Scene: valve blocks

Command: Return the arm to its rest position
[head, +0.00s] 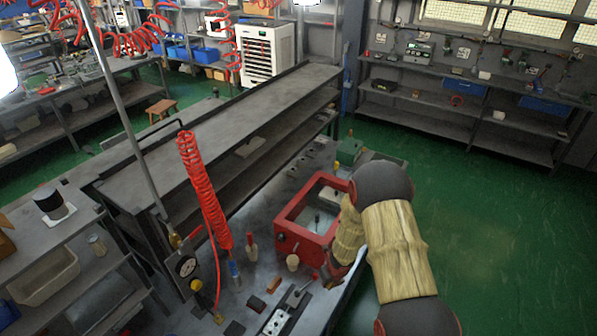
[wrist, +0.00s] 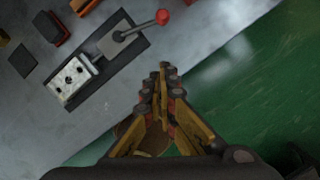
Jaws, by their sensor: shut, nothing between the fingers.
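My gripper (wrist: 163,72) is shut and empty in the wrist view, with its fingertips together over the edge of the grey workbench (wrist: 215,40). A clamp block with a red-knobbed lever (wrist: 125,35) lies on the bench to the upper left of the fingers, apart from them. In the head view my arm bends down at the right side of the bench, beside the red open-topped box (head: 291,240). My gripper is low there and partly hidden by the arm.
The bench also holds a red coiled hose (head: 205,195), a pressure gauge (head: 187,267) and small blocks. A long grey shelf (head: 230,110) runs behind. Green floor (head: 480,190) to the right is clear. Shelves line the back wall.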

